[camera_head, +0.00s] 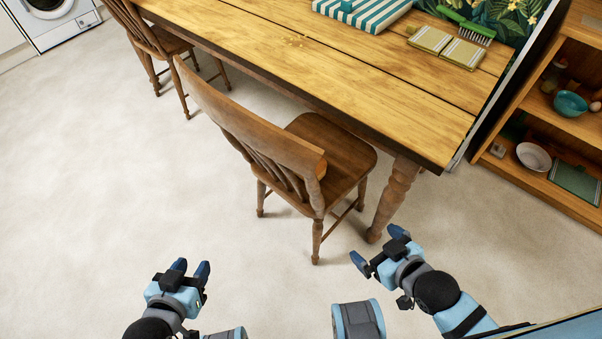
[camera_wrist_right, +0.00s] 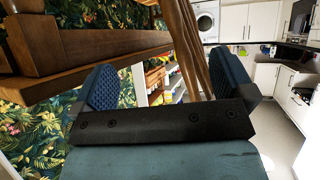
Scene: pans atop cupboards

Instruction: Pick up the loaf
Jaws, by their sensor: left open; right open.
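I cannot make out a loaf for certain in either view. A small orange-brown patch (camera_head: 321,168) shows at the right end of the near chair's backrest. I cannot tell if it is part of a loaf or of the chair. My left gripper (camera_head: 190,267) is open and empty above the floor, at the bottom left of the head view. My right gripper (camera_head: 378,247) is open and empty, low and right of the chair. Its two blue fingers stand apart in the right wrist view (camera_wrist_right: 168,85), with nothing between them.
A wooden chair (camera_head: 340,150) stands between me and the wooden table (camera_head: 400,90). Open shelves (camera_head: 548,128) stand right. The floor (camera_head: 100,170) at left is clear.

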